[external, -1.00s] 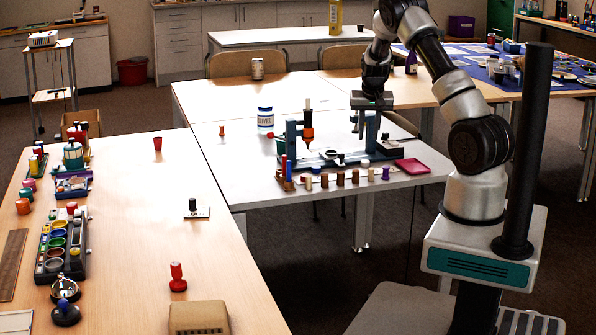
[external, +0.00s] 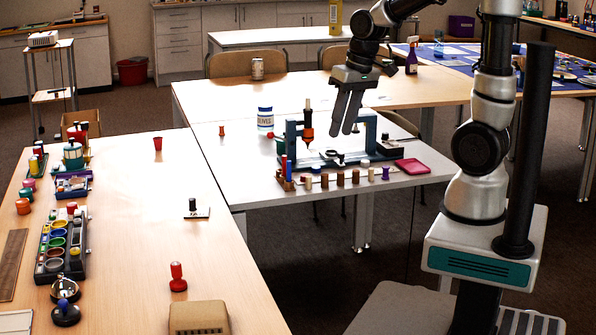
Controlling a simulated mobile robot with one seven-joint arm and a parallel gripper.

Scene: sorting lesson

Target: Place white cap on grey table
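My gripper (external: 342,131) is above the grey table (external: 225,163), left of the blue frame's right post, pointing down. A white jar (external: 265,118) labelled as olives stands at the table's back left.
A row of small coloured pegs (external: 340,179) lines the table's front edge. An orange-handled tool (external: 307,125) stands upright in the blue frame. The table's left part is mostly clear.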

